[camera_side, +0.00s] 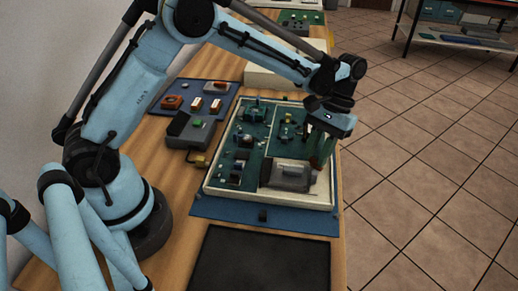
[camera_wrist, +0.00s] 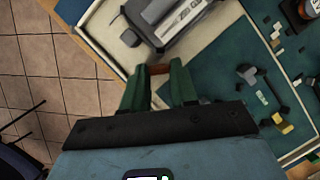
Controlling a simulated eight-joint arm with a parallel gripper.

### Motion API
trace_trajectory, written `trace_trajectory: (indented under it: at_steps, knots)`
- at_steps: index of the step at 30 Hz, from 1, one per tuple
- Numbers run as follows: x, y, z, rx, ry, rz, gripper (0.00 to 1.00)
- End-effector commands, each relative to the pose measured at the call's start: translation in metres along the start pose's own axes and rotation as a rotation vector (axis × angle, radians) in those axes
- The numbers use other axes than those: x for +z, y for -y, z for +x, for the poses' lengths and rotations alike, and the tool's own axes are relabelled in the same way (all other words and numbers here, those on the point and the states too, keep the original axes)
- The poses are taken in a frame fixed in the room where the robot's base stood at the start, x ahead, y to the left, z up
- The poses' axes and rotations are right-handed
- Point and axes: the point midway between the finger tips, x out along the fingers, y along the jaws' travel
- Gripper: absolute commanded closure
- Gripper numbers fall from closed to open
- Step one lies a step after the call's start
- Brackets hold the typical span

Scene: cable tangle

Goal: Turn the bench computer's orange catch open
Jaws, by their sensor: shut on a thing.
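The bench computer (camera_side: 243,197) is a cream open case with green circuit boards, on a blue mat. A grey box-shaped module (camera_side: 288,175) sits in its near right part; it also shows at the top of the wrist view (camera_wrist: 185,22). The orange catch (camera_wrist: 158,69) shows as a small brown-orange piece beside the grey module in the wrist view. My gripper (camera_side: 319,163) reaches down at the case's right side. Its green fingers (camera_wrist: 158,76) are on either side of the catch and closed on it. In the side view the catch is hidden behind the fingers.
A dark flat pad (camera_side: 258,262) lies in front of the case. A grey device (camera_side: 190,130) and a blue tray (camera_side: 198,90) with small parts stand to the left. A cream box (camera_side: 270,76) is behind. The bench's right edge runs close beside the case, with tiled floor beyond.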

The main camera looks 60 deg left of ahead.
Motion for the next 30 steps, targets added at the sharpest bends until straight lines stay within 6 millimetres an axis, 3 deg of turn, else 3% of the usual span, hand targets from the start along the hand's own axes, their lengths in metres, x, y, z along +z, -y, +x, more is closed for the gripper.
trace_trajectory:
  at_steps: [15, 30]
  knots:
    - [-0.0001, 0.0036, -0.0001, 0.145, -0.003, -0.345, 1.00]
    - [0.0000, 0.0043, 0.0001, 0.179, -0.004, -0.428, 1.00]
